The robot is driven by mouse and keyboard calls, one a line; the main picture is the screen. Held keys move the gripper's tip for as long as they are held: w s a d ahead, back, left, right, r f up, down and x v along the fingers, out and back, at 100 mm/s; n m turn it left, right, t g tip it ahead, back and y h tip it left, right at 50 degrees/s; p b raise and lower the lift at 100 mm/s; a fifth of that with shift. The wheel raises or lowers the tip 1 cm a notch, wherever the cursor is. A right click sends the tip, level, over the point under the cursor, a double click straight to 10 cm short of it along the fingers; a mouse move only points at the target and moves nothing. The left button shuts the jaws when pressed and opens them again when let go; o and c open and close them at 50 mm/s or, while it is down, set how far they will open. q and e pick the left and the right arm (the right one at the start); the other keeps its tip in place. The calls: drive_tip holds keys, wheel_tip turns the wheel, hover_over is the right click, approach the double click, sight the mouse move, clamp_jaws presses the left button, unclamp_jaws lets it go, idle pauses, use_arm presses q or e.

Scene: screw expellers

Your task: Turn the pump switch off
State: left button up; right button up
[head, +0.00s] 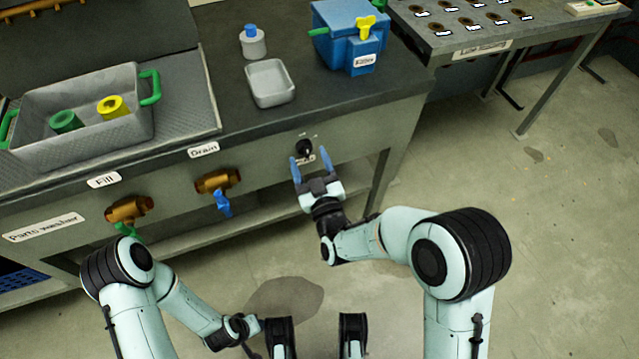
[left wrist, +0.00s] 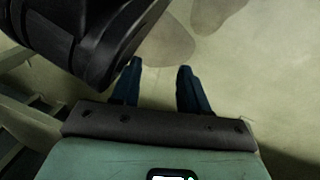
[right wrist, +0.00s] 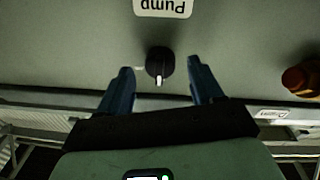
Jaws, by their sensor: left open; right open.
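The pump switch (head: 304,147) is a small black round knob on the grey front panel of the parts washer. In the right wrist view the knob (right wrist: 160,60) has a white mark pointing down in the picture, away from the upside-down "Pump" label (right wrist: 163,7). My right gripper (head: 310,160) is open in front of the panel. Its blue fingers stand on either side of the knob, with a gap on both sides in the right wrist view. My left gripper (left wrist: 157,80) is open and empty, low over the floor, away from the panel.
The drain valve (head: 217,181) with a blue handle and the fill valve (head: 129,209) are left of the knob. A grey basin (head: 80,145), a small tray (head: 270,84) and a blue box (head: 348,42) stand on top. Floor to the right is clear.

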use_arm(q)
drive_tip(key=shift+w+d+r+t+p, duration=0.15)
drive_tip(key=shift+w+r+t+p, duration=0.3)
drive_tip(key=shift+w+r, duration=0.6)
use_arm(e)
drive_tip(key=v, duration=1.2)
